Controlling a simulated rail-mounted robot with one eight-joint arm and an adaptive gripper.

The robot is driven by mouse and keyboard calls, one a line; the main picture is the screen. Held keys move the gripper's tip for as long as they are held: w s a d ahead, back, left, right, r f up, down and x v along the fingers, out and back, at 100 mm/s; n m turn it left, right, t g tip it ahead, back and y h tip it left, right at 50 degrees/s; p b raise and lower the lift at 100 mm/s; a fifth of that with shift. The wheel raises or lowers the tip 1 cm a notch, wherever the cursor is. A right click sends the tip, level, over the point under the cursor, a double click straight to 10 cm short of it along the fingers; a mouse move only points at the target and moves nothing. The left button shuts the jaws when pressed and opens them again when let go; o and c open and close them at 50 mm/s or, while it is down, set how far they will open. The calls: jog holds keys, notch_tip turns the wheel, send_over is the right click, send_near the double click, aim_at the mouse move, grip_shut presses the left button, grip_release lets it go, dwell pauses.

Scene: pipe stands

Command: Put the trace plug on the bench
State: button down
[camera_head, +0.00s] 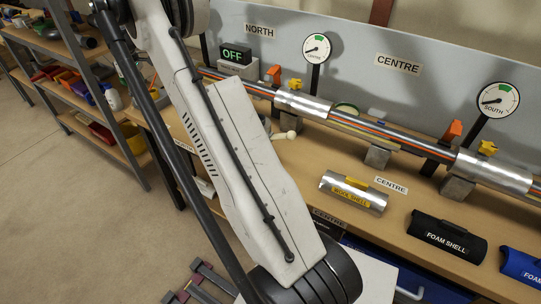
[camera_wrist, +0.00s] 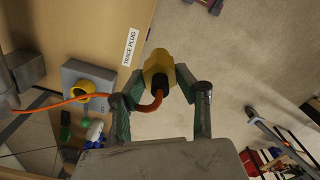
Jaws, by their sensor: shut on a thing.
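The trace plug (camera_wrist: 159,70) is yellow with a dark collar and an orange cable, seen in the wrist view. My gripper (camera_wrist: 163,95) is shut on it, one green finger on each side. The plug is in front of the bench edge in the picture; its height above the bench is unclear. The wooden bench (camera_wrist: 85,25) bears a white TRACE PLUG label (camera_wrist: 130,47) near its edge. A grey box with a yellow ring socket (camera_wrist: 96,86) is left of the gripper, apart from the plug. In the head view, my arm hides the gripper and plug.
In the head view, a silver wool shell (camera_head: 352,194) and a black foam shell (camera_head: 447,236) lie on the bench. A pipe (camera_head: 400,137) on stands runs behind them, with gauges above. Shelves with bins (camera_head: 75,80) stand at the left. Open floor (camera_wrist: 215,40) lies beside the bench.

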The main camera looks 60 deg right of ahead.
jog(key=shift+w+d+f, duration=0.1)
jog(key=shift+d, duration=0.05)
jog(key=shift+s+d+f+p, duration=0.1)
jog(key=shift+s+d+f, duration=0.1)
jog(key=shift+d+f, duration=1.65)
jog(key=shift+s+d+f+p, duration=0.1)
jog(key=shift+s+d+f, duration=0.1)
jog(key=shift+d+f, duration=1.7)
jog(key=shift+s+d+f+p, duration=0.1)
jog(key=shift+s+d+f, duration=0.1)
jog(key=shift+d+f, duration=1.65)
jog(key=shift+d+r, duration=0.1)
jog(key=shift+r, duration=0.05)
jog(key=c, duration=1.2)
grip_release()
jog(key=shift+c, duration=0.2)
